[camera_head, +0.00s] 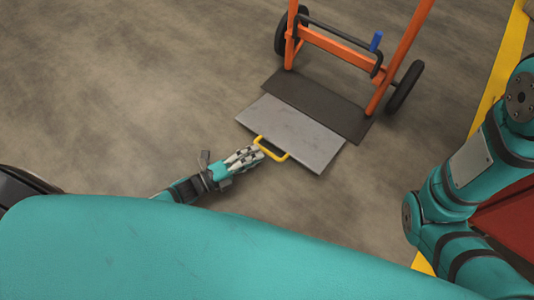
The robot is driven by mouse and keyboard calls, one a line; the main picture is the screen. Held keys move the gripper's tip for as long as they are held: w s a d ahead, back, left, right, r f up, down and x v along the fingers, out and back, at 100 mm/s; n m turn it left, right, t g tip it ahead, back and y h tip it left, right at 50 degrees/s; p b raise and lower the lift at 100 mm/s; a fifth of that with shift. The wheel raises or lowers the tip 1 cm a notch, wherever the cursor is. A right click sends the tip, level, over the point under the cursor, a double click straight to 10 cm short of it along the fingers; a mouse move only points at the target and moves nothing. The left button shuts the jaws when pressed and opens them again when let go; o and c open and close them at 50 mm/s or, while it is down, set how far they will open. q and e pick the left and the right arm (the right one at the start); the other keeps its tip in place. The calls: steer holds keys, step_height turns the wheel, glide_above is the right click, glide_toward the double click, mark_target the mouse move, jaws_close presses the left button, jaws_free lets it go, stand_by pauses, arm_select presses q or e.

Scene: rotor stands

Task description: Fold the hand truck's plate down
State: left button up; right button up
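The orange hand truck (338,46) stands at the top, its two black wheels on the floor. In front of it a grey metal plate (300,133) extends towards me, with a dark panel (320,104) between it and the frame. The plate looks flat or nearly so; its exact height above the floor is unclear. A yellow handle (273,153) sits on the plate's near edge. My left gripper (259,153) is at the handle's left end, its fingertips at or touching it. Whether the fingers close around it is unclear. My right gripper is out of view.
A blue-tipped lever (376,41) and a dark bar are on the hand truck's frame. A yellow floor line (505,65) runs along the right, with a red surface (508,222) near my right arm. The concrete floor at left is clear.

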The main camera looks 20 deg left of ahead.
mark_target(267, 151)
arm_select(q)
steer(key=b+x, duration=0.1)
steer(key=x, duration=0.3)
steer(key=shift+w+d+b, duration=0.3)
steer(key=shift+b, duration=0.05)
jaws_close()
